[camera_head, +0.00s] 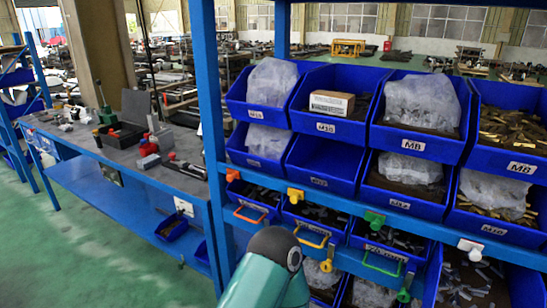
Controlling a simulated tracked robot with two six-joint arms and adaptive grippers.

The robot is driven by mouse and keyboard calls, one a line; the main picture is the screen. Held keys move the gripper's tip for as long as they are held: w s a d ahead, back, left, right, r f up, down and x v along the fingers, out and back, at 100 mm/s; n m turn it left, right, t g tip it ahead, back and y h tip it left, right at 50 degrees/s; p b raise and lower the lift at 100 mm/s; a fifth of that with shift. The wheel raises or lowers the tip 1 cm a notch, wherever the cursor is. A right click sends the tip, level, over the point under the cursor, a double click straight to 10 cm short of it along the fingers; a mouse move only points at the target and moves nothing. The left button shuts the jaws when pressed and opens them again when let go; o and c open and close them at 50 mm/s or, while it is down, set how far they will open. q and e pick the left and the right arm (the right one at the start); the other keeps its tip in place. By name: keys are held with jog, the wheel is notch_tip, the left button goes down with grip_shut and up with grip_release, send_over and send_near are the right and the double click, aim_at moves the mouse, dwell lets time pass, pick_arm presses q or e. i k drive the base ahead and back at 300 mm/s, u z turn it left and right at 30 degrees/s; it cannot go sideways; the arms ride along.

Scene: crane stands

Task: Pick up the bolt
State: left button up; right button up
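Loose bolts lie in several blue bins on the blue rack. Grey bolts (470,281) fill a low bin at the bottom right. Brass-coloured bolts or studs (513,127) fill the upper right bin. Dark bolt-like pieces (318,215) lie in a lower bin with an orange-yellow handle. I cannot tell which single bolt is meant. A teal arm link of mine with a dark joint cap rises at the bottom centre, in front of the lower bins. Neither gripper shows.
The rack's blue post (211,130) stands left of the bins. Clear bags sit in several bins; a small carton (332,103) lies in one. A grey-topped workbench (95,147) with tools stands left. The green floor (100,255) is clear at the lower left.

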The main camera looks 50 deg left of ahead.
aim_at(190, 166)
jog(key=z, duration=1.25)
jog(key=i, duration=0.15)
jog(key=u, duration=3.1)
jog(key=i, duration=0.5)
jog(key=u, duration=0.1)
jog(key=k, duration=0.55)
jog(key=u, duration=0.1)
jog(key=i, duration=0.6)
jog(key=u, duration=0.5)
